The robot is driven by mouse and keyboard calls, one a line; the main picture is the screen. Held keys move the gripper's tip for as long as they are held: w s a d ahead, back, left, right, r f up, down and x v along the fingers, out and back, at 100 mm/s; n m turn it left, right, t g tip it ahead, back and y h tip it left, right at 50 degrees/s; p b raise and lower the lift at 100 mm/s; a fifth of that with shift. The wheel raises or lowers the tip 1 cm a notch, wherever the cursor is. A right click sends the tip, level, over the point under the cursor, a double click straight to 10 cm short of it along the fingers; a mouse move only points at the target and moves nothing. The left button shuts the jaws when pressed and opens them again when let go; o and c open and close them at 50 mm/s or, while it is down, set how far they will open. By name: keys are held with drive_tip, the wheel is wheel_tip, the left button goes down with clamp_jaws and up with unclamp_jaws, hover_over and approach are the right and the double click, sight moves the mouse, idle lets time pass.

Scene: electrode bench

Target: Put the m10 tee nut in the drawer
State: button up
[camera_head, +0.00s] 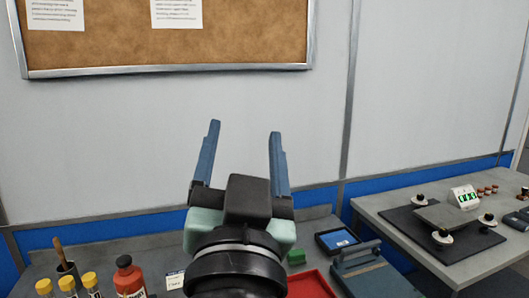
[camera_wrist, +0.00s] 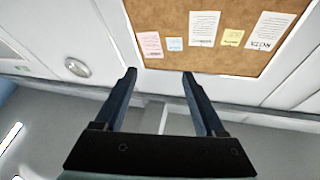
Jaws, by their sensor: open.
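My gripper (camera_head: 245,128) is raised in front of the wall above the grey bench, with its two blue fingers apart and nothing between them. It also shows open and empty in the wrist view (camera_wrist: 160,72), which faces the cork board and the wall. I cannot make out an m10 tee nut in either view. No drawer can be told in either view; my arm hides part of the bench.
Yellow-capped bottles (camera_head: 91,281), a red bottle (camera_head: 129,275), a red tray (camera_head: 311,284), a blue-screened device (camera_head: 337,241) and a grey-blue handled box (camera_head: 370,272) stand on the bench. A second table (camera_head: 400,217) at right bears a dark mat. The cork board (camera_head: 110,48) hangs behind.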

drive_tip(key=s+d+r+n+t, duration=0.2)
drive_tip(key=s+r+t, duration=0.2)
drive_tip(key=s+r, duration=0.5)
wheel_tip(320, 180, up, 2)
drive_tip(key=shift+s+r+n+t, duration=0.1)
drive_tip(key=shift+s+n+t, duration=0.05)
drive_tip(key=shift+n+t, duration=0.2)
drive_tip(key=shift+d, duration=0.1)
